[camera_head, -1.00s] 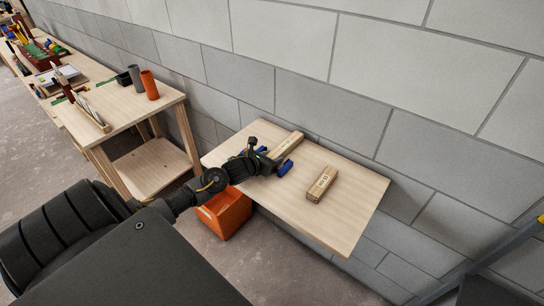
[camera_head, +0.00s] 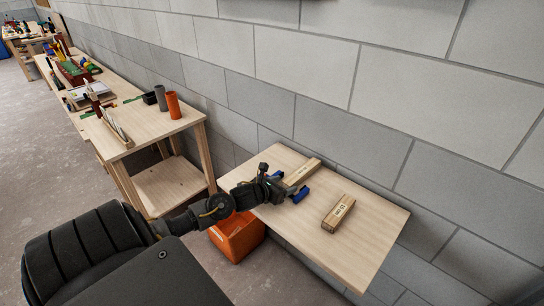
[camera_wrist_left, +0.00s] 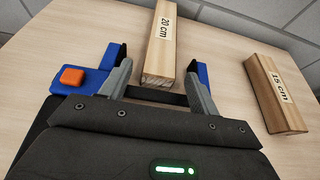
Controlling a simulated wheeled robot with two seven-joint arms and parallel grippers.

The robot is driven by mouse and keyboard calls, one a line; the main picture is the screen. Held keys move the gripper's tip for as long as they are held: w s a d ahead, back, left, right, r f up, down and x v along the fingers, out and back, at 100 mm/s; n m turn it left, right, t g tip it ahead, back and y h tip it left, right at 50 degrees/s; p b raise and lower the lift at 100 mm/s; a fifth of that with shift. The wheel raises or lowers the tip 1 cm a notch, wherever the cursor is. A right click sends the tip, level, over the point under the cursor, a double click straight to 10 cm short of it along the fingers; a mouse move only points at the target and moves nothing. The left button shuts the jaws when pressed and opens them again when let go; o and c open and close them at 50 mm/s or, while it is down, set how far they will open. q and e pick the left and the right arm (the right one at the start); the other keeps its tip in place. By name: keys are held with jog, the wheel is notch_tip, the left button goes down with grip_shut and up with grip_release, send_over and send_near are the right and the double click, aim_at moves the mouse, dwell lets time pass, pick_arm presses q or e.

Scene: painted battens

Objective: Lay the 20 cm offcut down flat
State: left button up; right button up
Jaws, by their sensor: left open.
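The 20 cm offcut (camera_head: 303,171) is a pale wooden batten piece lying lengthwise on the small wooden table (camera_head: 366,254), near the wall. In the left wrist view the same offcut (camera_wrist_left: 164,55) points away from me, its "20 cm" label up and its end grain facing me. My left gripper (camera_head: 288,185) is open and empty at its near end. In the left wrist view the blue-tipped fingers (camera_wrist_left: 160,66) stand to either side of that end; I cannot tell whether the end is between them or just beyond. My right gripper is not in view.
A second offcut, labelled 15 cm (camera_wrist_left: 277,93), lies on the table to the right; it also shows in the head view (camera_head: 338,213). An orange bin (camera_head: 240,238) stands below the table's left edge. A grey block wall (camera_head: 440,150) runs behind. The table's right part is clear.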

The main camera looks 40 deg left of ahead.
pick_arm(q)
jog(key=b+v, duration=0.1)
jog(key=v, duration=0.6)
jog(key=shift+s+f, duration=0.1)
jog(key=shift+v, duration=0.9)
jog(key=shift+d, duration=0.1)
